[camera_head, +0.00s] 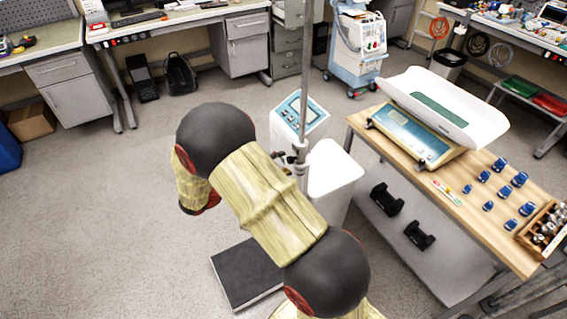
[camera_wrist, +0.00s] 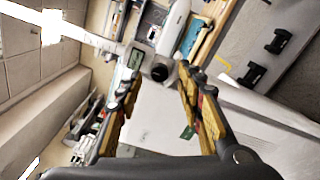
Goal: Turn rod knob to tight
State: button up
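The upright grey metal rod (camera_head: 307,75) stands in the middle of the head view. A clamp with a small dark knob (camera_head: 279,156) sits on it, just right of my arm. I cannot tell how far beyond the fingertips the knob lies. My arm hides the gripper in the head view.
A white-and-blue device (camera_head: 301,114) stands behind the rod, with a white-topped cabinet (camera_head: 334,168) beside it. A wooden table (camera_head: 436,172) on the right carries a baby scale (camera_head: 446,106) and several blue weights. A black platform (camera_head: 243,273) lies on the floor. Floor at left is clear.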

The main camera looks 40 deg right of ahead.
jog(key=v, duration=1)
